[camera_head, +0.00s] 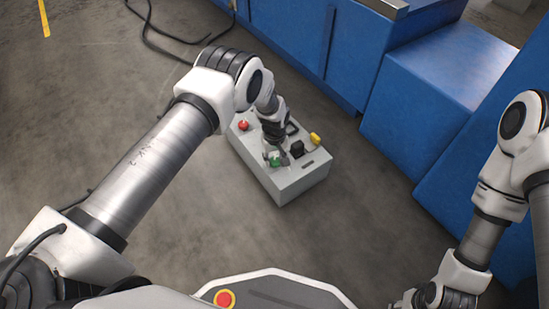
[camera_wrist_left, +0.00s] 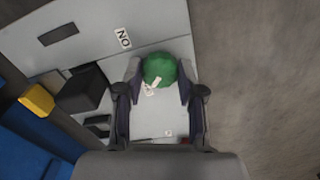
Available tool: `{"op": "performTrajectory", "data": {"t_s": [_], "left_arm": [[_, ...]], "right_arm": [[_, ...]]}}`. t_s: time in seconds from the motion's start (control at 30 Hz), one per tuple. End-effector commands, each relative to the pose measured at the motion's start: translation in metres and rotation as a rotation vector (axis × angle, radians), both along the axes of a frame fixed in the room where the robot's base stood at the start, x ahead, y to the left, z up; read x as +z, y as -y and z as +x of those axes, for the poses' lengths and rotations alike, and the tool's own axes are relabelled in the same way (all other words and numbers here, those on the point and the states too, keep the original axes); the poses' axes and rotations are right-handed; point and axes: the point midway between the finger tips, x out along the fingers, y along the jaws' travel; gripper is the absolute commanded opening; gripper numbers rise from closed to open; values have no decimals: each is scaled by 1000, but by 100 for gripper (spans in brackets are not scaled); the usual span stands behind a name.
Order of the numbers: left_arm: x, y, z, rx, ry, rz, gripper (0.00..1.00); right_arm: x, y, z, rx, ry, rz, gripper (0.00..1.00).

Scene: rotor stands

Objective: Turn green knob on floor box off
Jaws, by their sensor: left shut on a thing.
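The grey floor box (camera_head: 290,188) stands on the concrete floor, with the green knob (camera_head: 275,161) on its top near the front left edge. In the left wrist view, the round green knob (camera_wrist_left: 158,69) has a pale pointer mark directed down and left, and an ON label (camera_wrist_left: 123,38) lies beyond it, to its upper left. My left gripper (camera_head: 275,153) reaches down over the box; its fingers (camera_wrist_left: 158,80) are shut on the knob from both sides. My right gripper (camera_head: 428,298) is at the bottom right, partly cut off, its fingers unclear.
The box also carries a red button (camera_head: 243,125), a black block (camera_head: 297,148) and a yellow part (camera_head: 315,139). Blue cabinets (camera_head: 432,85) stand behind and to the right. A black cable (camera_head: 150,35) lies on the floor at the back.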

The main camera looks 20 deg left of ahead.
Motion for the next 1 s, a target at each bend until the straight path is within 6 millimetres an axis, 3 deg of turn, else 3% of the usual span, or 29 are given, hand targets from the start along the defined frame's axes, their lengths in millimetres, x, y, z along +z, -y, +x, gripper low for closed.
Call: {"op": "performTrajectory", "data": {"t_s": [0.1, 0.13, 0.2, 0.57, 0.67, 1.0], "left_arm": [[-1, 0, -1, 2, -2, 0, 4], [-1, 0, -1, 2, -2, 0, 42], [-1, 0, -1, 2, -2, 0, 64], [4, 0, 0, 0, 0, 0, 64], [18, 0, 1, -1, 1, 0, 64], [100, 0, 0, 0, 1, 0, 64]], "right_arm": [[0, 0, 0, 0, 0, 0, 40], [0, 0, 0, 0, 0, 0, 40], [0, 0, 0, 0, 0, 0, 40], [0, 0, 0, 0, 0, 0, 40], [0, 0, 0, 0, 0, 0, 40], [0, 0, 0, 0, 0, 0, 40]]}}
